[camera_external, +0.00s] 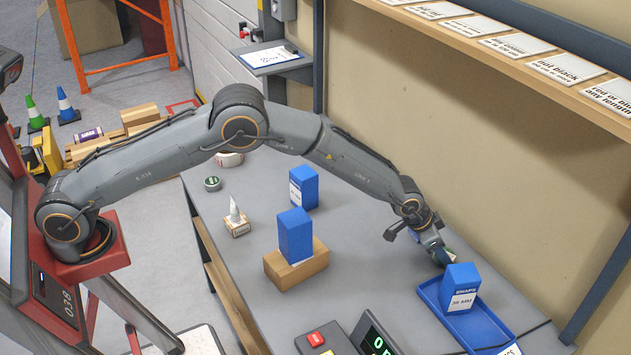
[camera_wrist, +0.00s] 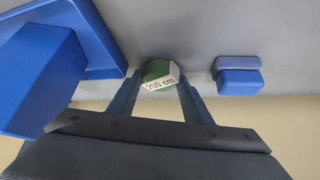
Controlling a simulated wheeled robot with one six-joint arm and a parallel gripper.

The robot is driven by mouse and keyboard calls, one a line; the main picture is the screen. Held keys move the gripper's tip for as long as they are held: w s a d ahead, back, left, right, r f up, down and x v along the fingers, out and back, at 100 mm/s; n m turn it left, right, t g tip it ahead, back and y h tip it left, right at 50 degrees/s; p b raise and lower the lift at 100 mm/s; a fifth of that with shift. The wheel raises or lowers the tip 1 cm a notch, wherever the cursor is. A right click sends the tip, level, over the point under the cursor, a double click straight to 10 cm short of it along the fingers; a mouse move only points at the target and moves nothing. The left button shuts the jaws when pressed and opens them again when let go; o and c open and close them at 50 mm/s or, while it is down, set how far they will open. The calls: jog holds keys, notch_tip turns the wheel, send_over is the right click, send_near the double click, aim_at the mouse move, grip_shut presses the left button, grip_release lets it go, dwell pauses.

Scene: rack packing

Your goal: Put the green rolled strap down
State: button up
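The green rolled strap (camera_wrist: 158,72) with a white "200 cm" label sits between the two fingertips of my gripper (camera_wrist: 161,84) in the wrist view. Both fingers touch its sides. In the external view my gripper (camera_external: 440,253) points down at the grey table, just behind the blue tray (camera_external: 428,290); the strap is mostly hidden there. It is at or very near the table top; I cannot tell whether it touches. A blue rolled strap (camera_wrist: 239,80) lies to its right in the wrist view, apart from it.
A blue box labelled "STRAPS 36 MM" (camera_external: 460,285) stands in the tray, close to my gripper. Another blue box (camera_external: 295,237) stands on a wooden block (camera_external: 283,272), and one more (camera_external: 304,186) stands behind it. A shelf with label cards (camera_external: 520,44) runs above.

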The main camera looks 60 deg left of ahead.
dwell(0.3)
jog(key=shift+r, duration=0.3)
jog(key=shift+b+v, duration=0.85)
jog(key=shift+v, duration=5.05)
